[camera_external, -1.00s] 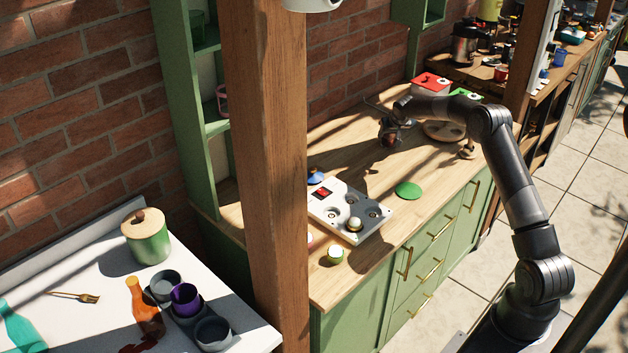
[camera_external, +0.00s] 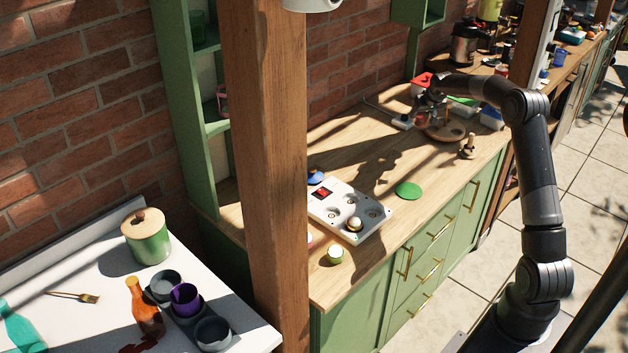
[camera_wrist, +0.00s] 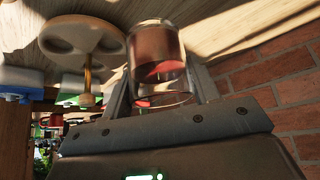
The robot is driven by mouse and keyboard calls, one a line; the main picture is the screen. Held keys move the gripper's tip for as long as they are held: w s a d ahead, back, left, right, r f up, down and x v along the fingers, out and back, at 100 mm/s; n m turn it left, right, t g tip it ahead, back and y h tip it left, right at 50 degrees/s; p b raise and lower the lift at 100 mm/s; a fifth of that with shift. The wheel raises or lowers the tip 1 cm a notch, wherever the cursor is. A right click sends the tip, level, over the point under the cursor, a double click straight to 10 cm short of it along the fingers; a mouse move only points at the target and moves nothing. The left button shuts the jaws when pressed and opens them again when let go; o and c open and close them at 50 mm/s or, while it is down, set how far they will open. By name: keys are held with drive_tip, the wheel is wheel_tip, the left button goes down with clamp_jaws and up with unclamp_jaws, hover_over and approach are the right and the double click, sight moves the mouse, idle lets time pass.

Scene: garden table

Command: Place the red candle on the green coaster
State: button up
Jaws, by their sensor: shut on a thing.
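The red candle (camera_wrist: 158,56) is a clear glass jar with red wax, between the fingers of my gripper (camera_wrist: 166,85) in the wrist view. My gripper is shut on it. In the external view, my gripper (camera_external: 430,98) is above the back part of the wooden counter, and the candle is too small and dark there to make out clearly. The green coaster (camera_external: 409,190) lies flat and bare near the counter's front edge, well apart from my gripper, below it in the picture.
A white panel with round wells (camera_external: 350,211) lies left of the coaster. A round wooden stand (camera_external: 447,133), a peg-like wooden object (camera_external: 467,148) and red- and green-topped boxes crowd the area by my gripper. The wooden counter (camera_external: 365,155) is mostly clear in the middle.

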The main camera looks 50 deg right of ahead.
drive_tip(key=s+a+r+n+g+y, duration=0.1)
drive_tip(key=s+a+n+y, duration=0.3)
drive_tip(key=s+a+n, duration=0.55)
drive_tip(key=s+a+n+y, duration=0.5)
drive_tip(key=s+a+n, duration=0.2)
drive_tip(key=s, duration=0.5)
hover_over(409, 190)
wheel_tip(409, 190, down, 7)
drive_tip(key=shift+a+r, duration=0.1)
drive_tip(key=shift+f, duration=1.95)
drive_tip(key=shift+f, duration=0.1)
drive_tip(key=o, duration=1.3)
